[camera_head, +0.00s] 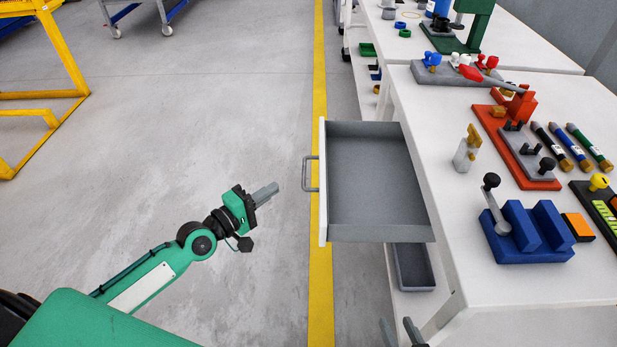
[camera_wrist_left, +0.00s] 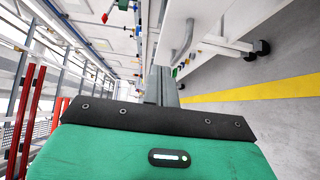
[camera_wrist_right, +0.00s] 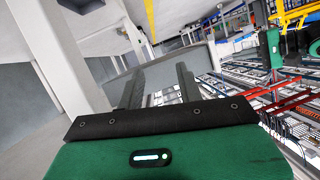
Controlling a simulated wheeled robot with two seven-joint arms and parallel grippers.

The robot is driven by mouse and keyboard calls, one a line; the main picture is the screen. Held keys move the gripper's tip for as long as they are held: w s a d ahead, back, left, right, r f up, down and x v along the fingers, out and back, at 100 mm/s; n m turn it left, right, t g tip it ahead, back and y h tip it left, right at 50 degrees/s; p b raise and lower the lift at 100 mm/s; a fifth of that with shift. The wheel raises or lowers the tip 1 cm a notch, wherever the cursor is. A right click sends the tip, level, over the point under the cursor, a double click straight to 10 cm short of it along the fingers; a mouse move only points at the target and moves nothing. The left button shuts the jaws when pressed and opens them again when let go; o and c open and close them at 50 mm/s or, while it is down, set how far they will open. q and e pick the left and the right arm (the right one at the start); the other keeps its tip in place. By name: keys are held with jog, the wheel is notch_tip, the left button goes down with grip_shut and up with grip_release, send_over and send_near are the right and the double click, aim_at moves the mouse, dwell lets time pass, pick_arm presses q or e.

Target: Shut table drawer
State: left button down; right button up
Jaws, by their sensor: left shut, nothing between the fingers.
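The table drawer (camera_head: 375,180) is pulled out to the left from the white table (camera_head: 465,225) in the head view. Its grey inside looks empty, and its white front carries a grey bar handle (camera_head: 307,174). The handle also shows in the left wrist view (camera_wrist_left: 186,42). My left gripper (camera_head: 268,191) is shut and empty, just left of the handle and apart from it, pointing toward the drawer front. My right gripper (camera_head: 401,334) is low at the bottom edge of the head view, beside the table's near side. In the right wrist view (camera_wrist_right: 159,82) its fingers are apart with nothing between them.
A grey bin (camera_head: 413,267) sits on a shelf below the drawer. A blue fixture (camera_head: 527,230), red fixture (camera_head: 515,145) and several tools stand on the tabletop. A yellow floor line (camera_head: 320,285) runs under the drawer front.

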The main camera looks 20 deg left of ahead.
pick_arm(q)
jog(key=shift+w+d+p, duration=0.3)
jog(key=shift+w+d, duration=3.35)
pick_arm(e)
jog(key=shift+d+f+g+h, duration=0.2)
jog(key=shift+d+g+h, duration=0.2)
jog(key=shift+d+g, duration=0.15)
pick_arm(q)
jog(key=shift+w+f, duration=0.1)
